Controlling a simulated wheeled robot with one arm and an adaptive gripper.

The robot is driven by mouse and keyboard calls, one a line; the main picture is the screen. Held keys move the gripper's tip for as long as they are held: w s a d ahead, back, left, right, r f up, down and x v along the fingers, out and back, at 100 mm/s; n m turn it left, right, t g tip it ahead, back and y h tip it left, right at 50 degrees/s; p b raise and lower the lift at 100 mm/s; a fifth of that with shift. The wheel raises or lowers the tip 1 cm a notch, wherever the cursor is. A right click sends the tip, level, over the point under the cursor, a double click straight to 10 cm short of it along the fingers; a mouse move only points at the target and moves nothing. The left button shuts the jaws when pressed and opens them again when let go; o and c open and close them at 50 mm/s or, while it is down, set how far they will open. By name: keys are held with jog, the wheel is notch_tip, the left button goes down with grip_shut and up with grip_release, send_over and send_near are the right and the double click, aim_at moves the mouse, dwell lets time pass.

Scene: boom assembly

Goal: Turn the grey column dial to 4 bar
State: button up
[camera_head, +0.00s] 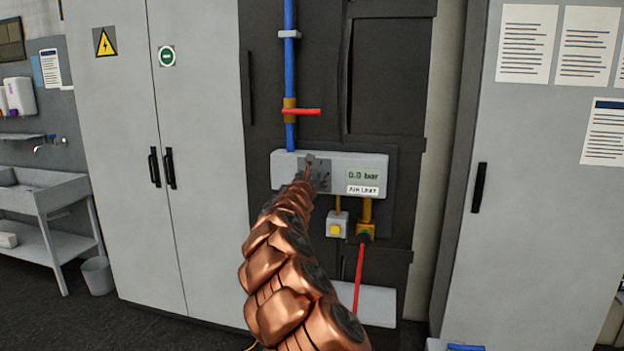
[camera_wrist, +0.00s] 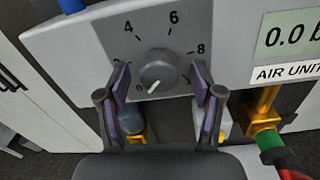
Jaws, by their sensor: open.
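The grey column dial (camera_wrist: 158,68) is a round knob on the light grey air unit (camera_wrist: 75,32); the same unit shows in the head view (camera_head: 284,166). Its white pointer mark points down and slightly left, near the 0. The marks 4, 6 and 8 show around it; the 2 is mostly hidden behind the left finger. My gripper (camera_wrist: 160,76) is open, with one purple-padded finger on each side of the dial; I cannot tell if they touch it. In the head view my arm hides the dial. The display (camera_head: 364,174) reads 0.0 bar.
A blue pipe with a red lever (camera_head: 302,111) runs down into the unit from above. Below the unit are a yellow button box (camera_head: 336,225) and a fitting with a red hose (camera_head: 359,275). Grey cabinets (camera_head: 201,140) stand on both sides.

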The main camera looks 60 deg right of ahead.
jog(key=c, duration=1.1)
jog(key=shift+c, duration=0.2)
jog(key=shift+f+m+b, duration=0.1)
jog(key=shift+m+b, duration=0.2)
jog(key=shift+b, duration=0.3)
